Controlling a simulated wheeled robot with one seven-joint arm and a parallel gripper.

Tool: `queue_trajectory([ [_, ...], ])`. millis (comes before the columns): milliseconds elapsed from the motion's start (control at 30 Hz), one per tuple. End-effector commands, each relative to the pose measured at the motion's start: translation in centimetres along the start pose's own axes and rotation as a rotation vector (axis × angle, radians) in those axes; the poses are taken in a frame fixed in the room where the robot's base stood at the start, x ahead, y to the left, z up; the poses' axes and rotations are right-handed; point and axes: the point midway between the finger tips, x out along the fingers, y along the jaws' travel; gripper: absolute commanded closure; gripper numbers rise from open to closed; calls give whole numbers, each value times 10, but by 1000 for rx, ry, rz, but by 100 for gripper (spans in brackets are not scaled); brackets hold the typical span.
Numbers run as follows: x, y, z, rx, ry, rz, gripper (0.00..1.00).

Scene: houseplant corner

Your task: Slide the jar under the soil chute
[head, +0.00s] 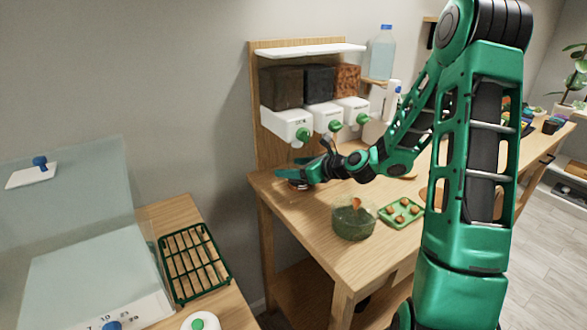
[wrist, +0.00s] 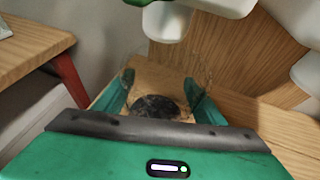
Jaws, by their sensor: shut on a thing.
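The jar (wrist: 155,106) is clear glass with dark soil at its bottom. It stands upright on the wooden bench, between the two green fingers of my gripper (wrist: 158,97), which is shut on it. In the head view my gripper (head: 292,179) is at the bench's left end, and only a dark bit of the jar (head: 299,186) shows. A white chute with a green knob (head: 290,126) hangs above, at the left of three. In the wrist view a white spout (wrist: 166,20) shows above and beyond the jar; I cannot tell whether they line up.
Dark brown, black and orange-brown hoppers (head: 281,87) sit above the chutes on a wooden back panel (head: 257,150). A green glass bowl (head: 353,222) and a green tray (head: 386,214) with several brown balls stand nearer on the bench. A green wire rack (head: 194,262) lies lower left.

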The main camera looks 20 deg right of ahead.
Motion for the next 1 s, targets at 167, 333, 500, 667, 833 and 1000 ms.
queue_trajectory([
  [167, 1, 6, 0, 1, 1, -2, 70],
  [333, 1, 7, 0, 2, 1, -3, 70],
  [500, 1, 7, 0, 2, 1, -3, 70],
  [667, 1, 6, 0, 2, 1, -4, 14],
  [833, 0, 6, 0, 2, 0, -4, 14],
  [1000, -4, 6, 0, 3, 0, -6, 14],
])
